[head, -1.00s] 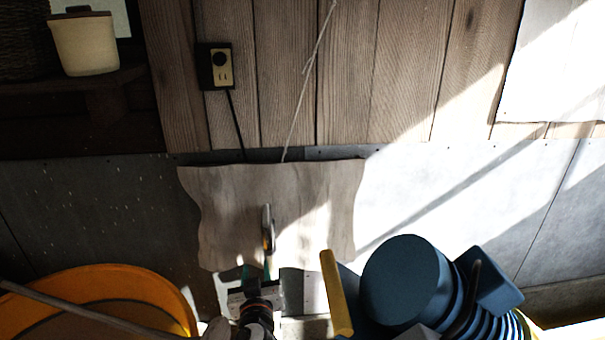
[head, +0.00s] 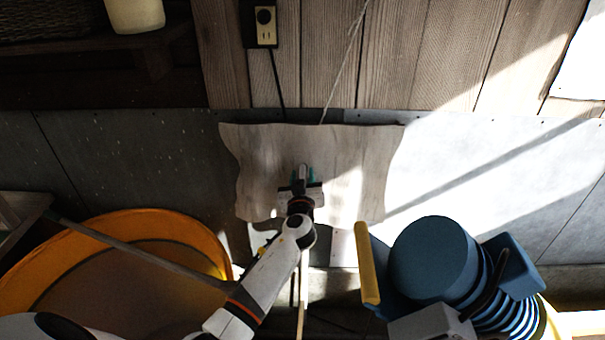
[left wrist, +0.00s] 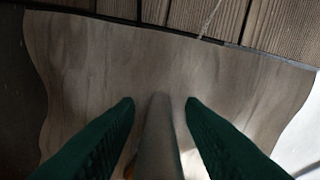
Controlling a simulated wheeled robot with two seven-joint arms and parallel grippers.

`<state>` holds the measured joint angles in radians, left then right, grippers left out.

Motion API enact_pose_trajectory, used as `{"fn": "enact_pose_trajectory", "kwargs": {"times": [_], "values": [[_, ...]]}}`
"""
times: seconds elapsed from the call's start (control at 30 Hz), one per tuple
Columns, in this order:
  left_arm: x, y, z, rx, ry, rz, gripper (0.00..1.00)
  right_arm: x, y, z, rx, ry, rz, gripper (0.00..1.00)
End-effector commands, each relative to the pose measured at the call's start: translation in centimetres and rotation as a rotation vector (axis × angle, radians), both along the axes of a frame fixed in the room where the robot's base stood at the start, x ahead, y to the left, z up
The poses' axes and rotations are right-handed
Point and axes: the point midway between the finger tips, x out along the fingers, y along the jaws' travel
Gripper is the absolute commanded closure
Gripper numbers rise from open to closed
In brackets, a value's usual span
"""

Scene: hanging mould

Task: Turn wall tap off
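The wall tap's grey lever (left wrist: 160,140) shows in the left wrist view, pointing up between two green fingers. The tap is mounted in front of a pale wavy-edged board (head: 355,165) on the wall. In the head view, my left gripper (head: 304,175) is at the tap and hides most of it; only a bit of grey lever shows between the fingertips. In the left wrist view, my left gripper (left wrist: 158,102) is open, one finger on each side of the lever, with visible gaps. The tap's body is mostly hidden. My right gripper is not in view.
An orange tub (head: 75,248) stands at lower left, with a long stick (head: 140,252) across it. A blue ribbed machine (head: 435,260) with a yellow bar (head: 367,262) stands close to the right of my left arm. A socket (head: 264,25) is above the board.

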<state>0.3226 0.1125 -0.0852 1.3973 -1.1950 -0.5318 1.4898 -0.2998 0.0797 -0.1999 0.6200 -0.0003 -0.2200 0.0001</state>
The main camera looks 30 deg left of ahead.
Motion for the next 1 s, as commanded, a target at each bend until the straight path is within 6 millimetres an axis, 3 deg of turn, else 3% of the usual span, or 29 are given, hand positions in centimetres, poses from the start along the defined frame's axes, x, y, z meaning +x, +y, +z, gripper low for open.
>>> {"fn": "enact_pose_trajectory", "kwargs": {"times": [0.37, 0.6, 1.0], "values": [[0.54, 0.29, -0.02, 0.001, 0.0, 0.0, 0.64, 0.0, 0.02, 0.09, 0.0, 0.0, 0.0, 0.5], [0.52, 0.27, -0.01, 0.0, 0.001, 0.0, 1.0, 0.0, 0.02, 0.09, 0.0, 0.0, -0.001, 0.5], [0.49, 0.35, 0.06, 0.001, 0.0, -0.059, 1.0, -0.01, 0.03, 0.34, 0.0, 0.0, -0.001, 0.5]]}}
